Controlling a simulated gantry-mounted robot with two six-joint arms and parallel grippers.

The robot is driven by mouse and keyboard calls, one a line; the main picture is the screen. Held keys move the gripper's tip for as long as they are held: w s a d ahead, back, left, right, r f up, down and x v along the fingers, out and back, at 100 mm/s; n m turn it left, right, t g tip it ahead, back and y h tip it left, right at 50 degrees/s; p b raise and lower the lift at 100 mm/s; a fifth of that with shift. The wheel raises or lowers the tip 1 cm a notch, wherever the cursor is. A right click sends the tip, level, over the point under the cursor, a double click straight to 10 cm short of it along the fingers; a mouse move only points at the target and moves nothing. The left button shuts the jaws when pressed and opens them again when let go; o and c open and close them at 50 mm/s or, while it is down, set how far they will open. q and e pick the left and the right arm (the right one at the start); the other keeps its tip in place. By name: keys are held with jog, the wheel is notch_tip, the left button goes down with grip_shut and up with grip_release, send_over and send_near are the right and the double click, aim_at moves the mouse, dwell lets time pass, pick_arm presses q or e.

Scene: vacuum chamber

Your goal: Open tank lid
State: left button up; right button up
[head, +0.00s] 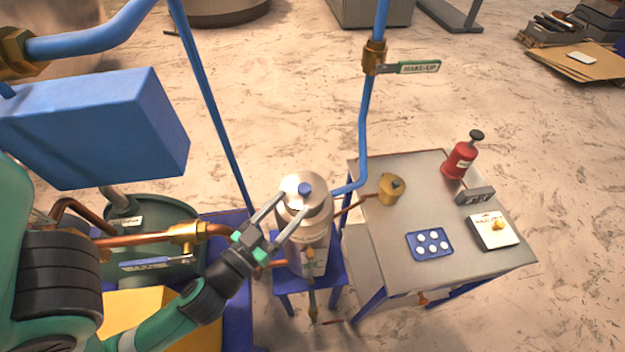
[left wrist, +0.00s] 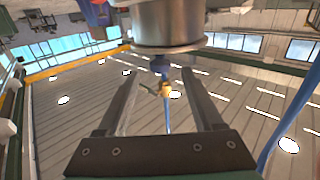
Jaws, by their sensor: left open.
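The tank (head: 308,240) is a small silver cylinder on a blue stand. Its round metal lid (head: 291,181) is on top, with a blue knob (head: 305,188) in the middle. My left gripper (head: 295,201) is open, its two fingers reaching from the lower left over the lid toward the knob. In the left wrist view, which looks upside down, the tank top (left wrist: 165,22) hangs at the upper edge. My right gripper is not in view.
A blue pipe (head: 362,145) with a make-up valve (head: 415,67) rises close behind the tank.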

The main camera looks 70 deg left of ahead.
aim_at(308, 184)
pick_arm(q)
jog(key=shift+w+a+r+p, duration=0.3)
jog(key=shift+w+a+p, duration=0.05)
jog(key=shift+w+p, duration=0.2)
jog(key=shift+w+a+r+p, duration=0.25)
jog(key=shift+w+a+p, duration=0.15)
jog(key=shift+p, duration=0.1)
jog(key=x, duration=0.2)
jog(key=p+x, duration=0.1)
jog(key=x, duration=0.1)
jog(key=p+x, duration=0.1)
jog(key=x, duration=0.1)
jog(key=shift+w+f, duration=0.1)
jog(key=shift+f, duration=0.25)
jog(key=shift+w+a+f, duration=0.1)
jog(key=shift+w, duration=0.2)
grip_shut()
